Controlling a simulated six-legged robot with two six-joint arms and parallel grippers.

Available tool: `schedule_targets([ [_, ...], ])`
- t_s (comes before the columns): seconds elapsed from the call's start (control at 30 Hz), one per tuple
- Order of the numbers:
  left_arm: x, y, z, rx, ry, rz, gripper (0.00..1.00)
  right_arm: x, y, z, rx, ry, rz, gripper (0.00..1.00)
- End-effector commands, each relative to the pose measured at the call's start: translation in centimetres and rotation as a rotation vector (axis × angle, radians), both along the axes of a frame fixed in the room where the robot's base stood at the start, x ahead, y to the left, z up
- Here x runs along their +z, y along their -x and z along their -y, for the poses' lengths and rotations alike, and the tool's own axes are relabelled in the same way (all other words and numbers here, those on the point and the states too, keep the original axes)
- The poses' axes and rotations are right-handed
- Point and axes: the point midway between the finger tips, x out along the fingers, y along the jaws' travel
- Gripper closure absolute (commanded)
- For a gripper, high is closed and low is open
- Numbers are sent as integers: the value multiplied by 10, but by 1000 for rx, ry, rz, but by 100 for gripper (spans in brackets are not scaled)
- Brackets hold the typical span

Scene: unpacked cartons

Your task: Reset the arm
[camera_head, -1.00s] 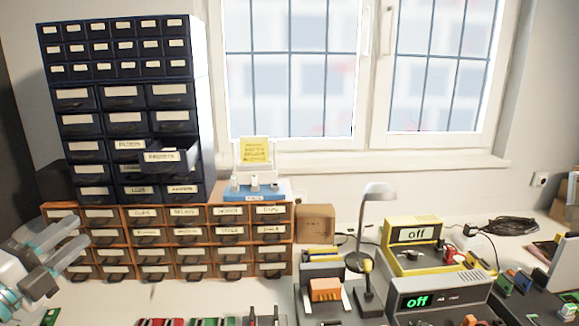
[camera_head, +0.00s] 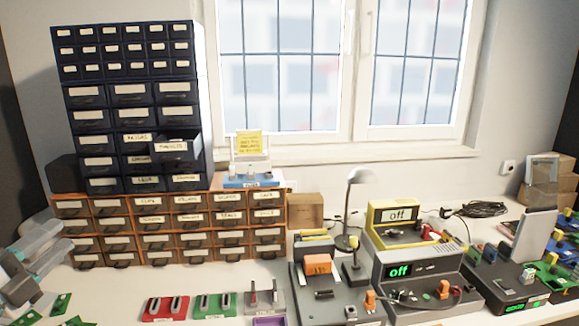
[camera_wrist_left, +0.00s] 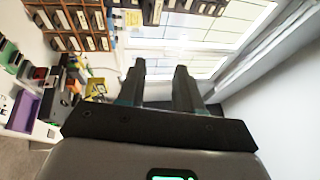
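My left gripper (camera_head: 56,238) shows at the left edge of the head view, in front of the brown drawer unit's left end. In the left wrist view its two dark fingers (camera_wrist_left: 160,82) stand apart with nothing between them. They point toward the window side of the room. My right arm and gripper are not in view.
A dark drawer cabinet (camera_head: 128,95) with one drawer (camera_head: 178,148) pulled out stands on a brown drawer unit (camera_head: 163,232). Instruments (camera_head: 400,270), a lamp (camera_head: 361,176) and boards crowd the bench's right. A bare bench strip (camera_head: 120,285) lies before the drawers.

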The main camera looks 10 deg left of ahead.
Motion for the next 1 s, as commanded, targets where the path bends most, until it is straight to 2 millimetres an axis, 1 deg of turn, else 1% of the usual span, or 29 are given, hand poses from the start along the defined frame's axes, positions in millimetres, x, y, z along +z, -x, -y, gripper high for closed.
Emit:
schedule_targets([
  [0.03,1,-1,0,-2,0,1,65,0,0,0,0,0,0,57],
  [0.07,5,-7,10,-30,8,2,65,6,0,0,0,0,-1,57],
  [0.1,-2,-16,17,-57,26,-11,65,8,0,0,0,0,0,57],
  [0.27,-33,-44,41,-141,91,-67,65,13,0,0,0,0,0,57],
  [0.37,-56,-60,59,-193,149,-110,65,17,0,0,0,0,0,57],
  [0.47,-84,-75,80,-236,226,-164,65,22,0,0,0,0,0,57],
  [0.57,-119,-90,105,-269,326,-242,65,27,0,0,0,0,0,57],
  [0.67,-167,-102,139,-287,471,-366,65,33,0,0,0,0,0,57],
  [0.7,-191,-104,156,-286,543,-437,65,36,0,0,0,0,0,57],
  [0.77,-233,-103,184,-271,664,-562,65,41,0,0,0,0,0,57],
  [0.8,-261,-99,202,-250,745,-654,65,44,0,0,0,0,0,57],
  [0.87,-302,-86,228,-203,858,-792,65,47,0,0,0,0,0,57],
  [0.9,-328,-75,243,-163,929,-885,65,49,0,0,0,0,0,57],
  [0.97,-364,-52,265,-87,1027,-1026,65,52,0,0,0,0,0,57],
  [1.0,-387,-35,277,-25,1090,-1119,65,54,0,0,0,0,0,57],
])
